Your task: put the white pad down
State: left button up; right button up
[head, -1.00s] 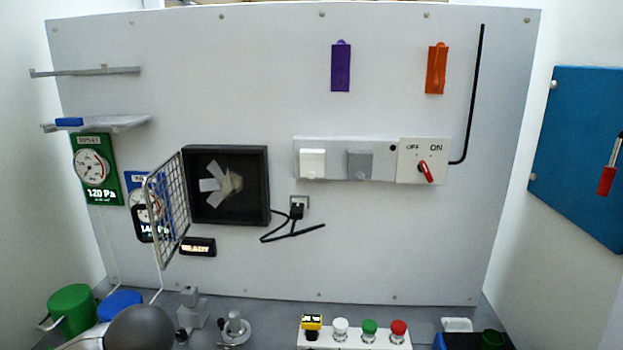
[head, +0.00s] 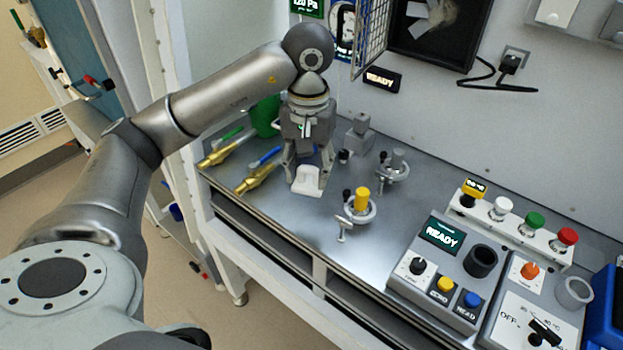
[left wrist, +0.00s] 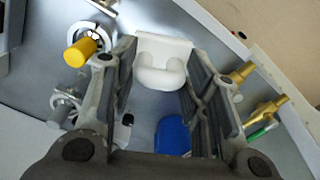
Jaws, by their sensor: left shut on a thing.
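The white pad (head: 307,181) has a looped grip on its face and is between the fingers of my left gripper (head: 308,166), over the front left part of the steel bench (head: 290,215). In the left wrist view the pad (left wrist: 164,48) is at the fingertips of my left gripper (left wrist: 162,62), with a finger on each side. My left gripper is shut on it. I cannot tell whether its underside touches the bench. My right gripper is not in view.
Brass valves with green (head: 220,150) and blue (head: 260,172) handles are left of the pad. A clamp with a yellow knob (head: 362,200) is to its right. A READY console (head: 440,260) stands farther right.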

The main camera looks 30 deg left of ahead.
pick_arm(q)
jog(key=w+a+f, duration=0.1)
jog(key=w+f, duration=0.1)
jog(key=w+a+f+p, duration=0.1)
jog(key=w+f, duration=0.1)
jog(key=w+a+f, duration=0.1)
jog(key=w, duration=0.1)
jog(key=shift+a+f, duration=0.25)
jog(key=shift+f, duration=0.15)
jog(key=shift+w+a+f, duration=0.25)
jog(key=shift+w+f, duration=0.05)
jog(key=shift+f, duration=0.25)
notch_tip(320, 180, down, 3)
jog(key=shift+w+r+p, duration=0.1)
jog(key=shift+p, duration=0.95)
jog(key=shift+f, duration=0.25)
jog(key=shift+f, duration=0.1)
jog(key=shift+f, duration=0.15)
jog(key=o, duration=1)
